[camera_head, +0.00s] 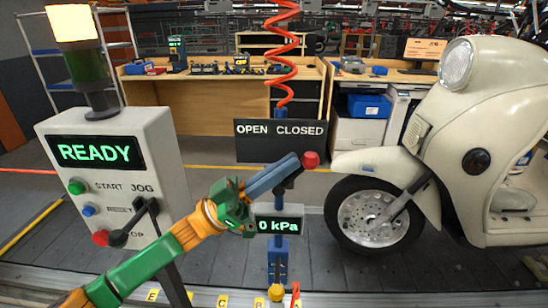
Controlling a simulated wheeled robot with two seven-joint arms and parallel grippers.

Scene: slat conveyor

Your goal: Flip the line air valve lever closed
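The air valve lever ends in a red knob (311,160), which sits to the right, below the word CLOSED on the black sign (281,141). Its dark stem is partly hidden behind my gripper. A display (279,226) below the valve reads 0 kPa. My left gripper (296,162) comes in from the lower left. Its blue-grey fingers look together as one bar, with tips just left of the knob. I cannot tell whether they touch it. No object shows between them. My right gripper is not in view.
A control box (166,135) reading READY stands at the left under a lit lamp (74,25). A cream scooter (505,110) is close on the right, its front wheel (372,215) beside the valve post. A red coiled hose (284,50) hangs above the valve.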

